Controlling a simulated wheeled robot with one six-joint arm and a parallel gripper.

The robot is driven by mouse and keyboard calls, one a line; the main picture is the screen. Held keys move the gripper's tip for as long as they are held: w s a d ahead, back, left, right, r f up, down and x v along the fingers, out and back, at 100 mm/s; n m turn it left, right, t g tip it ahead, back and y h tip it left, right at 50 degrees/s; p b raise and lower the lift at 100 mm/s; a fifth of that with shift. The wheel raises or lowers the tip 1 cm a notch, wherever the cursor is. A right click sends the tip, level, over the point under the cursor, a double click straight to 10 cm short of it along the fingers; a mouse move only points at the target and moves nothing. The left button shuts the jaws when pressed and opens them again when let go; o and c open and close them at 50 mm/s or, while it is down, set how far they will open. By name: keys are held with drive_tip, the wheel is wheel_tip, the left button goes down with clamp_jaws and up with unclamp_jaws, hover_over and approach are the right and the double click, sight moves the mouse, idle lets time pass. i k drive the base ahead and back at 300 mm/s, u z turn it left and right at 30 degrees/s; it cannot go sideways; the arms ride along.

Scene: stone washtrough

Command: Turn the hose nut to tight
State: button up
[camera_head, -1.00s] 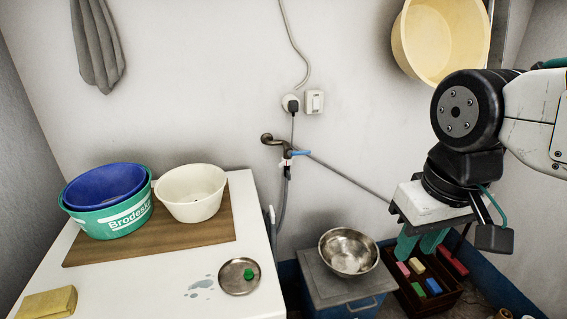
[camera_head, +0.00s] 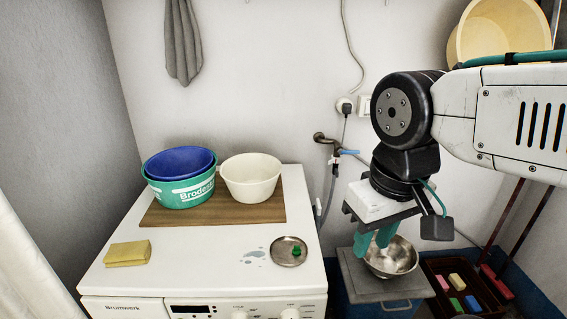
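The brass tap (camera_head: 323,138) sticks out of the back wall and has a blue lever (camera_head: 348,152). The hose nut (camera_head: 335,161) is at the tap's lower end, where the grey hose (camera_head: 330,192) begins and hangs down. The nut is too small here to tell how tight it is. My gripper (camera_head: 372,248) points down, to the right of the tap and lower in the picture, apart from the nut. Its two teal fingers have a gap between them, with nothing seen held. They overlap the metal bowl (camera_head: 401,258) in the picture.
A white washing machine (camera_head: 215,262) bears a wooden board (camera_head: 215,212), nested tubs (camera_head: 180,180), a cream bowl (camera_head: 251,178), a yellow sponge (camera_head: 127,253) and a metal dish (camera_head: 289,252). The metal bowl sits on a grey-lidded box (camera_head: 365,282). A dark crate (camera_head: 447,309) stands right.

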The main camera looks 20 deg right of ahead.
sight(335, 161)
drive_tip(key=u, duration=0.15)
drive_tip(key=i, duration=0.35)
drive_tip(key=z, duration=0.8)
